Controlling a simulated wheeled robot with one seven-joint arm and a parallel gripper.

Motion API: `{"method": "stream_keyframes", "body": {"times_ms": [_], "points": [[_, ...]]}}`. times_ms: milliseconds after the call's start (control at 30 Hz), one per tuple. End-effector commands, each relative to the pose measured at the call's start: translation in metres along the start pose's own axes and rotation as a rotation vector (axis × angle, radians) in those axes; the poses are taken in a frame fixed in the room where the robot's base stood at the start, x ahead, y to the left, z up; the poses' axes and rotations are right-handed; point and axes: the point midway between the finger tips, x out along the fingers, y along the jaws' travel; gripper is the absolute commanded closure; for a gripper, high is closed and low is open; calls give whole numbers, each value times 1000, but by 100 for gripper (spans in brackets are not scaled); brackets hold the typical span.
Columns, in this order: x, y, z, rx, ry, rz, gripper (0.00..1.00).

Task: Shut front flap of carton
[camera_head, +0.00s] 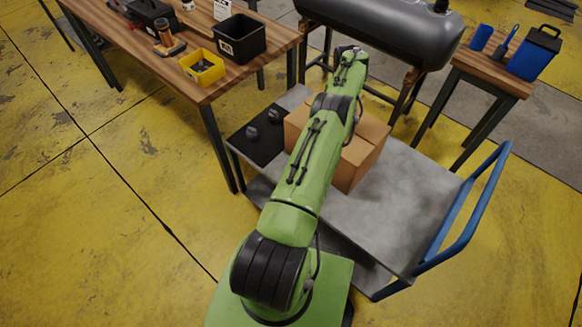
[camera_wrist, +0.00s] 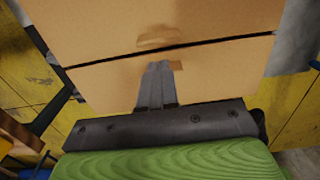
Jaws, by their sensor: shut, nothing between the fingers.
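The brown carton (camera_head: 362,163) stands on a grey cart, partly hidden behind my green arm. Its right part of the top shows and looks mostly flat. In the wrist view the carton (camera_wrist: 215,22) fills the upper middle as two tan panels with a dark narrow gap running across between them. My gripper (camera_wrist: 158,66) is shut and empty, its fingertips over the nearer panel just below the gap. I cannot tell whether they touch the cardboard. Which panel is the front flap is not clear. In the head view the fingers are hidden.
The cart (camera_head: 385,215) has a blue handle (camera_head: 470,215) at right and dark round items (camera_head: 262,126) at its left end. A wooden workbench (camera_head: 205,75) with bins stands at upper left. A grey tank (camera_head: 385,30) stands behind the carton.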

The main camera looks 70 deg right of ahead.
Motion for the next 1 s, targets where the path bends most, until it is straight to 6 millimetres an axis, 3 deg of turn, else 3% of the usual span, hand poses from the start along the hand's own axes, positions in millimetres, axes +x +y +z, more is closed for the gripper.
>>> {"method": "stream_keyframes", "body": {"times_ms": [400,1000], "points": [[11,0,2,1,1,0,100],[2,0,2,0,0,0,100]]}}
